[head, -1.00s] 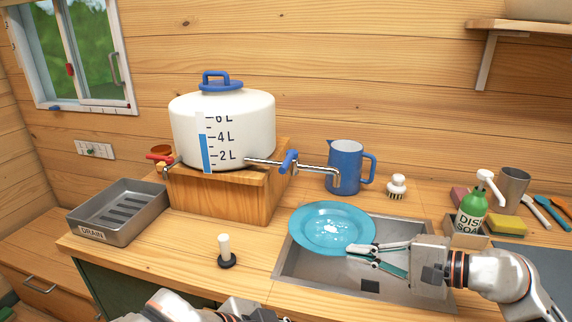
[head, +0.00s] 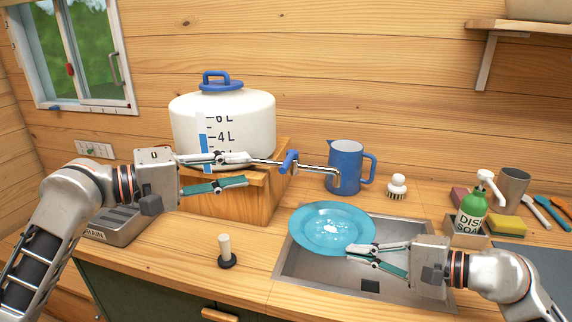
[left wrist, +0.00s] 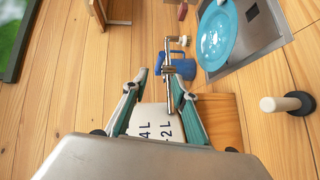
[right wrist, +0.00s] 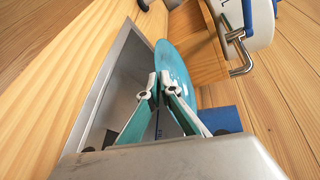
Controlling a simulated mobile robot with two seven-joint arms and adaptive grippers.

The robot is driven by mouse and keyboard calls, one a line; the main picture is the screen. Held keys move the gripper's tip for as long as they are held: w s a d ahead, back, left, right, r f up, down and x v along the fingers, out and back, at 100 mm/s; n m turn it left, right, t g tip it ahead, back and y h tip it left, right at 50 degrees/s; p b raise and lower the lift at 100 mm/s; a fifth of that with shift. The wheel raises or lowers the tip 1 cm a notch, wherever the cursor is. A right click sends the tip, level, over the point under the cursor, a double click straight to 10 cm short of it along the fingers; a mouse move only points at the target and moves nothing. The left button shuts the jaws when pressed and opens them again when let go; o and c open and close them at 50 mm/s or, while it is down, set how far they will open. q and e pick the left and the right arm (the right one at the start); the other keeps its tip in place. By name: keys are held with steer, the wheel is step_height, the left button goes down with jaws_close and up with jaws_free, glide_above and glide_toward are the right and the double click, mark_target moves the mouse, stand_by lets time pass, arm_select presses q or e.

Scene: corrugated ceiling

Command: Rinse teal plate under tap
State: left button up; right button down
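The teal plate (head: 326,229) is tilted over the back left of the metal sink (head: 385,287), with pale wet-looking spots on its face. My right gripper (head: 352,252) is shut on the plate's right edge; the right wrist view shows its fingertips closed on the plate (right wrist: 172,62). The tap (head: 318,168) has a chrome spout above and behind the plate and a blue lever (head: 289,161). No stream of water is visible. My left gripper (head: 212,172) is open and empty, in front of the white water tank (head: 222,112) and left of the lever.
A blue jug (head: 345,168) stands behind the sink near the spout. A green soap bottle (head: 470,213) and a sponge (head: 507,226) are at the sink's right. A small white-handled stopper (head: 225,252) stands on the counter left of the sink. A drain tray (head: 112,230) is at left.

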mark_target(286, 161)
arm_select(q)
steer(key=x, duration=1.1)
steer(key=shift+w+d, duration=0.1)
steer(key=shift+d, duration=0.25)
steer(key=shift+c, duration=0.4)
steer(key=shift+f, duration=0.1)
jaws_close()
